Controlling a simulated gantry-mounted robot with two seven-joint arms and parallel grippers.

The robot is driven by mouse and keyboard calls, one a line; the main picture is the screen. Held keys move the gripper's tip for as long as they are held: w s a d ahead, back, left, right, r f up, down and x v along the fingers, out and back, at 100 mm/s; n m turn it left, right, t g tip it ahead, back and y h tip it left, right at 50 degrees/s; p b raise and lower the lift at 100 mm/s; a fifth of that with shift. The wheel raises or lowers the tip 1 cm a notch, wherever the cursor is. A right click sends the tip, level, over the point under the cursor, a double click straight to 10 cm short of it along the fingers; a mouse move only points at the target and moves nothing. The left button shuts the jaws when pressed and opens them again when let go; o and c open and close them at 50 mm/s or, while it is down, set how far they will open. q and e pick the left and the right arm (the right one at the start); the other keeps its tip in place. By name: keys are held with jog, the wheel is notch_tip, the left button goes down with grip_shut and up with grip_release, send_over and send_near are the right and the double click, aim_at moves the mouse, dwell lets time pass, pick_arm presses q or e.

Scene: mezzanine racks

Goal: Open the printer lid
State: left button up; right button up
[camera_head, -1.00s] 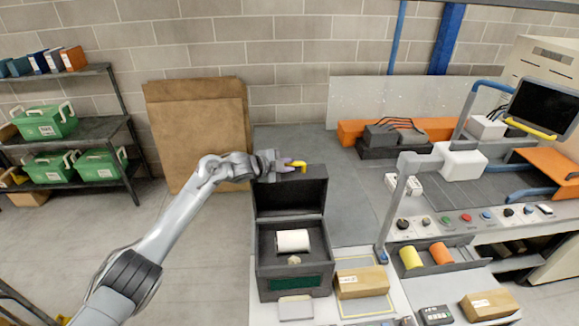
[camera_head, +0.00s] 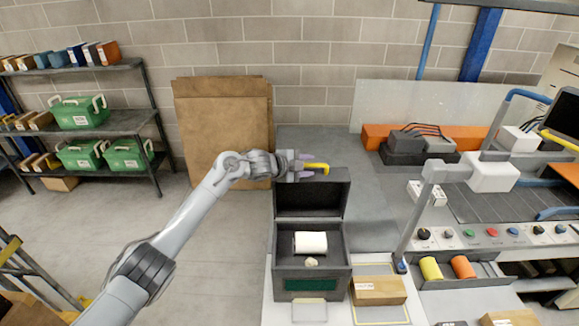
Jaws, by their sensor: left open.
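The dark grey printer (camera_head: 285,264) stands on the white bench in the middle of the head view. Its lid (camera_head: 311,200) is raised upright at the back, and a white paper roll (camera_head: 311,243) shows inside. A yellow handle (camera_head: 317,168) shows at the lid's top edge. My left gripper (camera_head: 303,169) is open at the lid's top, close to the yellow handle. Whether its fingers touch the handle or lid cannot be made out. My right gripper is not in view.
A cardboard box (camera_head: 377,291) lies right of the printer. A grey post (camera_head: 419,210) rises beside it, with a tray of yellow and orange rolls (camera_head: 447,283) further right. Shelves (camera_head: 125,121) with green crates stand at the left.

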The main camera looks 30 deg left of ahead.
pick_arm(q)
jog(key=b+v, duration=0.2)
jog(key=v, duration=0.7)
jog(key=shift+s, duration=0.1)
